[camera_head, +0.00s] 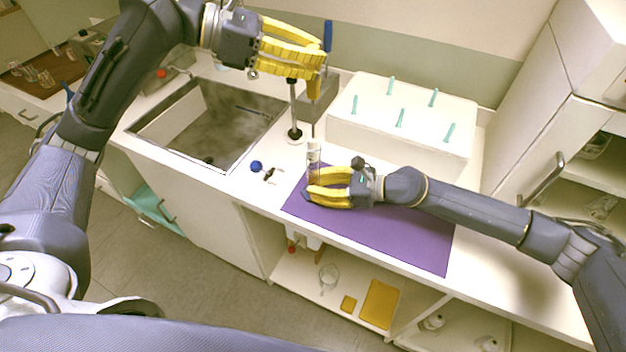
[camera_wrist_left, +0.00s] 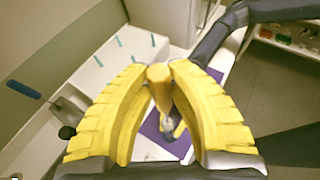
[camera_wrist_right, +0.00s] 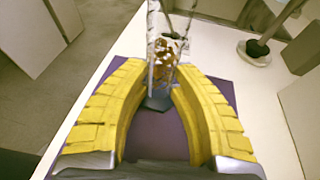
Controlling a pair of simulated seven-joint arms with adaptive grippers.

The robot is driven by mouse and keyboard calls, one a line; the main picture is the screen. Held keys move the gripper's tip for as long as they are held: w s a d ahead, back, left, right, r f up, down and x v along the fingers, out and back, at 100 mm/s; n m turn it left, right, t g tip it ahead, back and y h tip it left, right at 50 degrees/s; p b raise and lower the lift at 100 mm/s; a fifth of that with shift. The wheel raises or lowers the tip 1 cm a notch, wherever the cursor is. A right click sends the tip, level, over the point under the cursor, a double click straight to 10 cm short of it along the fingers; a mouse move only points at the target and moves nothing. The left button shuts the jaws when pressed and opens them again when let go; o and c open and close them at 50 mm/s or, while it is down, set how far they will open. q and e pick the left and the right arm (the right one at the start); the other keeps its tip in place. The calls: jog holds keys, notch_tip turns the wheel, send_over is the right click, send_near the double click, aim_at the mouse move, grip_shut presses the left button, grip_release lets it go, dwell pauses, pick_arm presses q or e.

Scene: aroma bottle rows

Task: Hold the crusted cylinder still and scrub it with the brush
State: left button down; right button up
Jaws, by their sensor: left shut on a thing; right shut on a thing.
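The clear cylinder (camera_head: 313,153) stands upright over the purple mat (camera_head: 400,235). Brown crust shows on the cylinder in the right wrist view (camera_wrist_right: 166,50). My right gripper (camera_head: 312,184) is shut around its lower part. My left gripper (camera_head: 321,68) is high above the cylinder, shut on the tan handle of the brush (camera_head: 313,88). The brush points down, with its thin stem reaching towards the cylinder's mouth. The left wrist view shows the handle (camera_wrist_left: 159,76) between the fingertips. I cannot tell how far the bristles are inside the glass.
A sink (camera_head: 205,125) is at the left. A stand with a black base (camera_head: 294,134) and a blue-handled tool (camera_head: 328,36) are close behind the brush. A white box with teal pegs (camera_head: 400,140) stands behind the mat. A blue ball-shaped item (camera_head: 256,166) lies left of the mat.

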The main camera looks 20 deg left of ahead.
aim_at(311, 97)
pick_arm(q)
jog(key=shift+f, duration=5.3)
jog(key=shift+r, duration=0.15)
jog(key=shift+r, duration=2.1)
jog(key=shift+f, duration=0.1)
jog(key=shift+f, duration=2.15)
jog(key=shift+r, duration=2.25)
jog(key=shift+f, duration=0.15)
